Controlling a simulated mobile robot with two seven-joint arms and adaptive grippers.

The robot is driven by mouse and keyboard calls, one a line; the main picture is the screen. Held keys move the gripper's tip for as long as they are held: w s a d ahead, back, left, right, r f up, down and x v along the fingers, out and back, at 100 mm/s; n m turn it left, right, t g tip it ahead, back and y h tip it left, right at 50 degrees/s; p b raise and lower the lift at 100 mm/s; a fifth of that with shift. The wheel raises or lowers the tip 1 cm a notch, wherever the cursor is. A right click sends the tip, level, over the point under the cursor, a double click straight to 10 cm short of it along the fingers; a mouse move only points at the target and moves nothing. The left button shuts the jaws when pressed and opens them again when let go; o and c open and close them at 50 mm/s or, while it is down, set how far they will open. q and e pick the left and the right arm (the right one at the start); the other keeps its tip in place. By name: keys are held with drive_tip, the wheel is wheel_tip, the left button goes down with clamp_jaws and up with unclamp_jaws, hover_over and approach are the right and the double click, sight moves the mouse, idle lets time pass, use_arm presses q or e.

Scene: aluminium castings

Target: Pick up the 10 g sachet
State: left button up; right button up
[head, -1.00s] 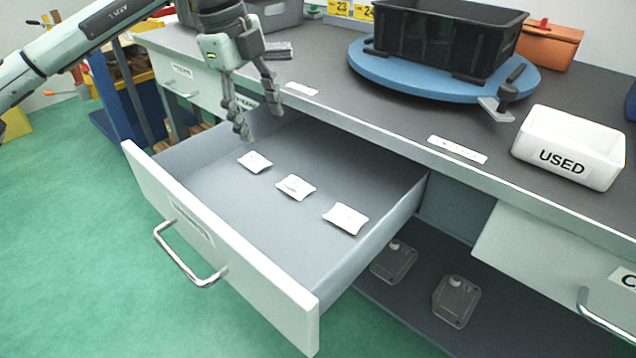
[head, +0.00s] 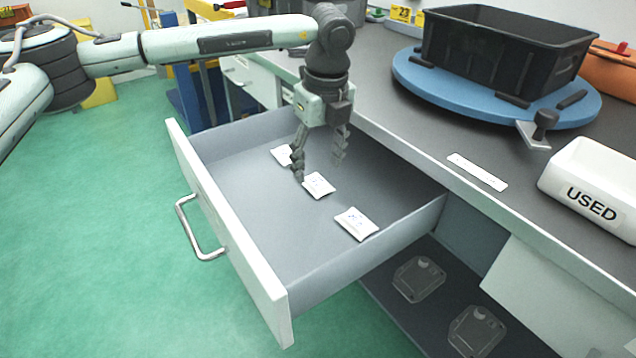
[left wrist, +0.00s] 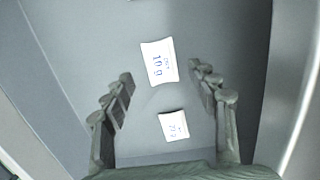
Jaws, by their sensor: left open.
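Three white sachets lie in a row, apart, on the floor of the open drawer (head: 245,205). The middle one (head: 318,185) matches the sachet reading "10 g" in the left wrist view (left wrist: 158,62). The back sachet (head: 283,155) is partly behind a finger; it is probably the smaller one low in the left wrist view (left wrist: 173,126), whose print is hard to read. The front sachet (head: 357,223) lies clear. My left gripper (head: 319,171) is open and empty, pointing down above the middle and back sachets. My right gripper is not in view.
The drawer's front panel and side walls surround the sachets. The grey worktop edge runs just right of my gripper. A black crate (head: 505,50) stands on a blue turntable (head: 440,92). A white bin marked USED (head: 592,203) stands at the right. Clear-looking boxes lie on the shelf below.

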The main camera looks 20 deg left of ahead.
sight(317, 181)
use_arm(q)
wheel_tip(317, 181, down, 4)
drive_tip(key=shift+w+a+r, duration=0.1)
drive_tip(key=shift+w+a, duration=0.05)
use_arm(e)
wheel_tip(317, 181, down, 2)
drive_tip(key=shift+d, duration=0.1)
use_arm(q)
drive_tip(key=c, duration=1)
drive_tip(key=shift+c, duration=0.2)
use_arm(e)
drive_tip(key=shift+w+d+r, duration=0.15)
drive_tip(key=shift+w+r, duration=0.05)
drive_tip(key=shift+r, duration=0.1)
use_arm(q)
drive_tip(key=shift+r, duration=0.15)
